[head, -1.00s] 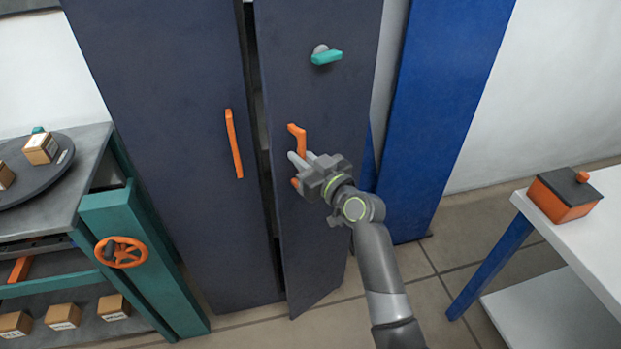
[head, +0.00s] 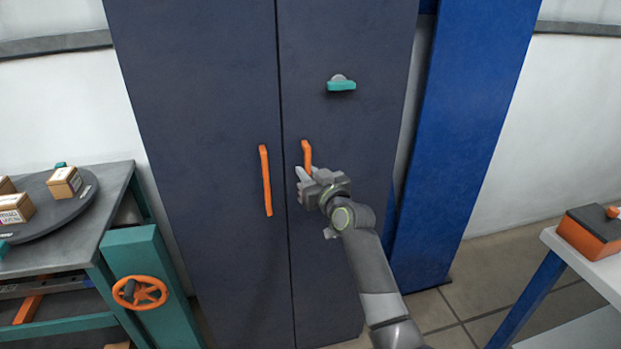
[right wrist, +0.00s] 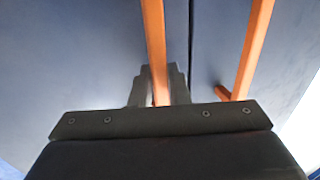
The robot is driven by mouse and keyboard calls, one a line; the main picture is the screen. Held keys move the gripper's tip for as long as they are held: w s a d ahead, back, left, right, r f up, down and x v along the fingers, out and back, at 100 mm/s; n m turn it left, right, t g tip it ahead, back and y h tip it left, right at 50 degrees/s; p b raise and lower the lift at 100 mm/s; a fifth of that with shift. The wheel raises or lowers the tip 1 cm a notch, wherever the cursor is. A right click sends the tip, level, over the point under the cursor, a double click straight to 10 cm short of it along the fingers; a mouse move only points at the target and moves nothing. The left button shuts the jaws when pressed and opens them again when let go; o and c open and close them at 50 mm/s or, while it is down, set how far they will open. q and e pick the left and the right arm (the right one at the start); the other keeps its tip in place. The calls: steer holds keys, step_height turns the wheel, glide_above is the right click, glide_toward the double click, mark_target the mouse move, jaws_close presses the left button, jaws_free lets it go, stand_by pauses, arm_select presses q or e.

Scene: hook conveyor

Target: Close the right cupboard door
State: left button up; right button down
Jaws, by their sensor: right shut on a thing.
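The right cupboard door (head: 345,125) is dark blue-grey and looks flush with the left door (head: 200,110), with only a thin dark seam between them. My right gripper (head: 304,178) is at the right door's orange handle (head: 307,155), shut on it. In the right wrist view the fingers (right wrist: 158,90) are on either side of this orange handle (right wrist: 154,40). The left door's orange handle (head: 266,180) stands just left of the seam. A teal turn latch (head: 341,85) is higher on the right door. My left gripper is not in view.
A workbench (head: 80,215) with a round dark turntable, small boxes and an orange handwheel (head: 140,292) stands at left. A blue post (head: 465,140) is right of the cupboard. A white table (head: 590,265) with an orange box (head: 590,232) is at far right. Open floor lies between.

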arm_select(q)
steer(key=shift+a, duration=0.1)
arm_select(e)
steer(key=shift+r, duration=0.15)
steer(key=c, duration=1.8)
jaws_free()
steer(key=shift+c, duration=0.2)
steer(key=o, duration=0.4)
steer(key=shift+w+a, duration=0.2)
steer(key=shift+w, duration=0.05)
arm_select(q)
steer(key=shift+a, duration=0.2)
arm_select(e)
steer(key=shift+s+d+f, duration=0.1)
steer(key=shift+f, duration=0.1)
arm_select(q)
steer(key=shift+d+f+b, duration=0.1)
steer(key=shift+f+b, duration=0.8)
arm_select(e)
steer(key=v, duration=1.7)
steer(key=shift+s, duration=0.2)
